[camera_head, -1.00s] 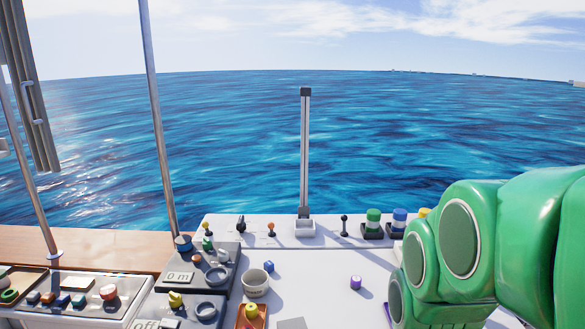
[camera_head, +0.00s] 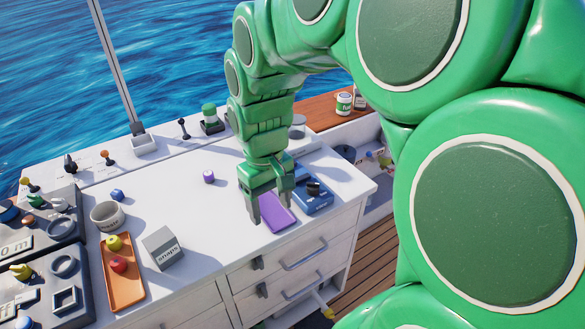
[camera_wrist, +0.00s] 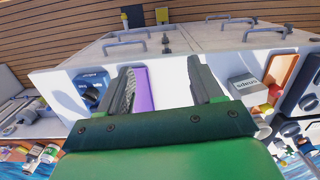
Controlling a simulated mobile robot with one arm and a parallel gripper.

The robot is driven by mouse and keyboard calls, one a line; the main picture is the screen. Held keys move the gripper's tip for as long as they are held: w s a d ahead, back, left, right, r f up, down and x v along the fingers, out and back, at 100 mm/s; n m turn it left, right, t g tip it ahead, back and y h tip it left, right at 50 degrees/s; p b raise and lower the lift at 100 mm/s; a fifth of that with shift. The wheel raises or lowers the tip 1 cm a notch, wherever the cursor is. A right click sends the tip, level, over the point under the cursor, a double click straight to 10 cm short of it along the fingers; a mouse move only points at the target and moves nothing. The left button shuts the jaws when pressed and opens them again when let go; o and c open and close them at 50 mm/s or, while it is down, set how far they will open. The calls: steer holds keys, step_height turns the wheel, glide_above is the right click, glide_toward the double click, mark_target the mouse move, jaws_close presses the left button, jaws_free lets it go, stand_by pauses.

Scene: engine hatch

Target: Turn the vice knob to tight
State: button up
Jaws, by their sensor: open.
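A blue device with a black knob (camera_head: 313,187) sits near the right end of the white counter. It also shows at the left in the wrist view (camera_wrist: 90,97). It may be the vice; its label is too small to read, and I cannot tell the knob's setting.
A small purple cylinder (camera_head: 209,176) stands behind.

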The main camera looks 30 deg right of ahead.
steer(key=w+d+f, duration=0.3)
steer(key=w+d, duration=0.5)
steer(key=d, duration=0.2)
steer(key=t, duration=0.1)
glide_above(313, 183)
step_height(313, 183, down, 4)
steer(key=shift+a+r+m, duration=0.1)
steer(key=shift+r+m, duration=0.05)
steer(key=shift+m, duration=0.25)
steer(key=shift+f, duration=0.25)
step_height(313, 183, down, 7)
steer(key=shift+f, duration=0.2)
steer(key=c, duration=1.1)
steer(key=shift+o, duration=0.2)
